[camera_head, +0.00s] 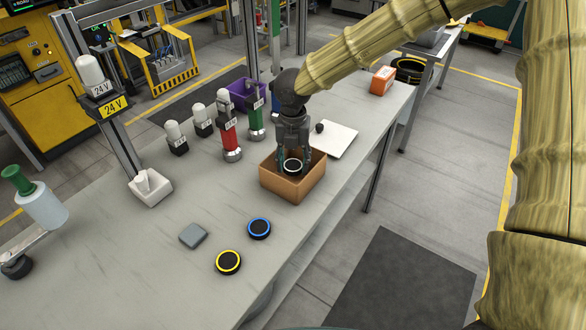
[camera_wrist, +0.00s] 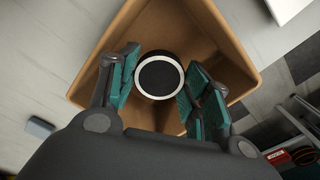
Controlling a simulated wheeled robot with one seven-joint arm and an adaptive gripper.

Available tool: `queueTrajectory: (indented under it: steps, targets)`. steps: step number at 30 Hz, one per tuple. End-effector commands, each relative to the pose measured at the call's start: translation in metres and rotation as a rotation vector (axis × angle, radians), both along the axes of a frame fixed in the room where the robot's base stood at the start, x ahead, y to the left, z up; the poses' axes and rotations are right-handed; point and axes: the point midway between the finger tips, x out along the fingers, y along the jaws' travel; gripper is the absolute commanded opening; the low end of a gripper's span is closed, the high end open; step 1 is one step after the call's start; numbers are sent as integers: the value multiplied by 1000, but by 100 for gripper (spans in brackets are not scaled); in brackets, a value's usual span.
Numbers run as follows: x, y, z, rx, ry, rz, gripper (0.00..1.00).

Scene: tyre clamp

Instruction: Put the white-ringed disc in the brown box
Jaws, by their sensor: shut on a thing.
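The white-ringed disc (camera_wrist: 159,75) is black with a white rim. It is between the teal pads of my gripper (camera_wrist: 158,85), which is shut on it. In the head view the disc (camera_head: 292,165) shows within the opening of the brown box (camera_head: 291,188), with my gripper (camera_head: 292,158) reaching down from above. The wrist view shows the box (camera_wrist: 225,40) around the disc and fingers. I cannot tell whether the disc touches the box floor.
A blue-ringed disc (camera_head: 259,228), a yellow-ringed disc (camera_head: 228,262) and a grey block (camera_head: 193,235) lie left of the box. A white plate (camera_head: 335,139) lies on the right.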

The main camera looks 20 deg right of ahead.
Motion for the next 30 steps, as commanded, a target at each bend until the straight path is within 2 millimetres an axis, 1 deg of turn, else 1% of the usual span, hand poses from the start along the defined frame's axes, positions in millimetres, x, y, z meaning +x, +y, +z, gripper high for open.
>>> queueTrajectory:
  steps: [9, 23, 24, 25, 30]
  targets:
    - [1, 0, -34, -1, 3, 1, 25]
    - [1, 1, -40, 0, 1, 2, 25]
    - [1, 1, -40, 0, 1, 2, 56]
    - [1, 1, -40, 0, 1, 2, 57]
    - [1, 1, -40, 0, 1, 1, 57]
